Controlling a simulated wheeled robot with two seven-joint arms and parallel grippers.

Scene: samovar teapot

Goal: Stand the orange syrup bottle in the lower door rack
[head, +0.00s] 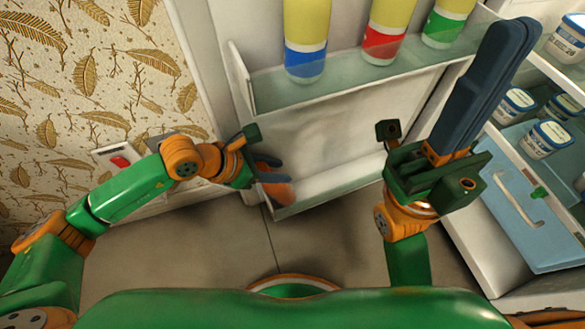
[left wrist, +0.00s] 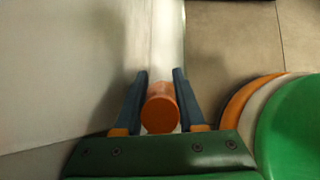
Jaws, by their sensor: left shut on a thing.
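The orange syrup bottle (head: 279,191) is at the left end of the lower door rack (head: 340,186). My left gripper (head: 268,167) is shut on it from above, one blue finger on each side. In the left wrist view the round orange top of the bottle (left wrist: 160,113) sits between the two fingertips (left wrist: 160,100), with the pale rack strip running on beyond it. The bottle looks roughly upright; whether its base touches the rack floor is hidden. My right gripper (head: 492,85) is raised at the right with its dark fingers together, and I see nothing in them.
The upper door rack (head: 350,92) holds yellow bottles with blue (head: 305,60), red (head: 383,43) and green (head: 444,26) bands. The lower rack is bare right of the orange bottle. Fridge shelves with white tubs (head: 549,138) and a blue drawer (head: 535,215) stand at right.

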